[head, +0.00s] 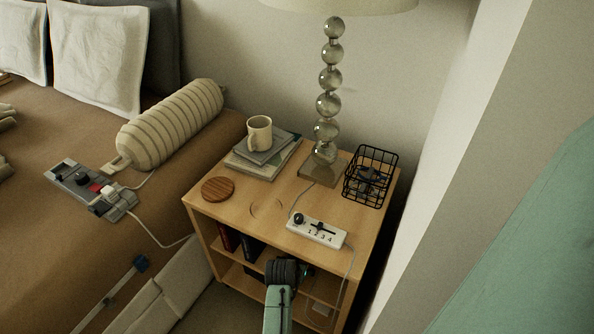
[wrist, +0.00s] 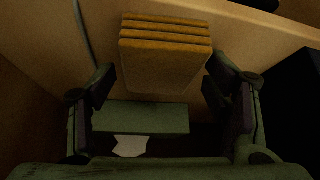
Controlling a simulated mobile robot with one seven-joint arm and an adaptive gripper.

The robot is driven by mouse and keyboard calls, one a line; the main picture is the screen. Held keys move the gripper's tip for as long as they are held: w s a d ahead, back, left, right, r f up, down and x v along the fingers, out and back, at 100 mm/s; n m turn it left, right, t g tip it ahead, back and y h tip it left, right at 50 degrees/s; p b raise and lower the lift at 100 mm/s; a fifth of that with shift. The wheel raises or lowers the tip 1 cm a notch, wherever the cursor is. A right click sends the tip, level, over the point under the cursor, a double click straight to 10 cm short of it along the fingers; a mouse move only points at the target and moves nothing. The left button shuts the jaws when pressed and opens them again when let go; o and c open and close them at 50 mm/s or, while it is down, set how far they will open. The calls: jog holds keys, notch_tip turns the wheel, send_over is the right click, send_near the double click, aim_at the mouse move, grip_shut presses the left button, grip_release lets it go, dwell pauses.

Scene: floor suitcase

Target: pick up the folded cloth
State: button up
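The folded cloth (wrist: 165,62) shows in the wrist view as a thick orange-brown stack with several layered folds on its upper side. It lies on a wooden surface inside the nightstand. My gripper (wrist: 160,90) is open, with one finger at the left and one at the right of the cloth's near part. I see no finger pressed on it; a gap shows on the left. In the head view my gripper (head: 287,270) is at the nightstand's open front, by the shelf. I cannot make out the cloth there.
The wooden nightstand (head: 262,208) carries a mug (head: 259,134) on books, a round coaster (head: 218,189), a lamp (head: 327,130), a wire basket (head: 370,177) and a white power strip (head: 316,232). Dark books (head: 240,245) stand on the shelf left of my gripper. A bed (head: 60,235) is at the left.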

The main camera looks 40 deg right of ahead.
jog(key=c, duration=0.8)
